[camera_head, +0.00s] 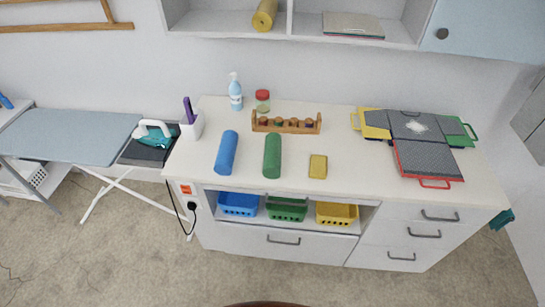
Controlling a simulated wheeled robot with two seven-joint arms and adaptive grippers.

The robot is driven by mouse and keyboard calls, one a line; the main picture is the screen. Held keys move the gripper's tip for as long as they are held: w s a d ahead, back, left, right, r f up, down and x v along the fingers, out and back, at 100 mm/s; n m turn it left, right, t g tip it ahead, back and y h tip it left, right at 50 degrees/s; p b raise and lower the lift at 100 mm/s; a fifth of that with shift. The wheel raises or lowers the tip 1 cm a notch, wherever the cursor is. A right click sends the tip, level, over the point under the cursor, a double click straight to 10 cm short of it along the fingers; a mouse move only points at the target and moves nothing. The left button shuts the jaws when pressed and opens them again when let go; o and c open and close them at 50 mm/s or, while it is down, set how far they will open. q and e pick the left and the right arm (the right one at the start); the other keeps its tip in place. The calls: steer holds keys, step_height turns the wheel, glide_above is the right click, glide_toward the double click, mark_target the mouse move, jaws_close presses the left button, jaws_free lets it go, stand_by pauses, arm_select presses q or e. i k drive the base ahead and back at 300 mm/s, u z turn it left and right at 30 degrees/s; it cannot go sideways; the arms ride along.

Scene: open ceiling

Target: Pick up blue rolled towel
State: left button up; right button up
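The blue rolled towel (226,153) lies on the left part of the white counter (355,190), slightly slanted. A green rolled towel (272,156) lies to its right, apart from it. Neither of my grippers shows in the head view, and nothing touches the blue towel.
A white holder (192,126), a spray bottle (235,92), a red-lidded jar (262,101) and a wooden rack (286,123) stand behind the towels. A yellow block (318,167) lies to the right. Colored baskets (287,208) sit below. An ironing board (75,135) stands left.

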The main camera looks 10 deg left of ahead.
mark_target(223, 166)
steer(key=u, duration=2.2)
steer(key=i, duration=2.8)
steer(key=z, duration=2.05)
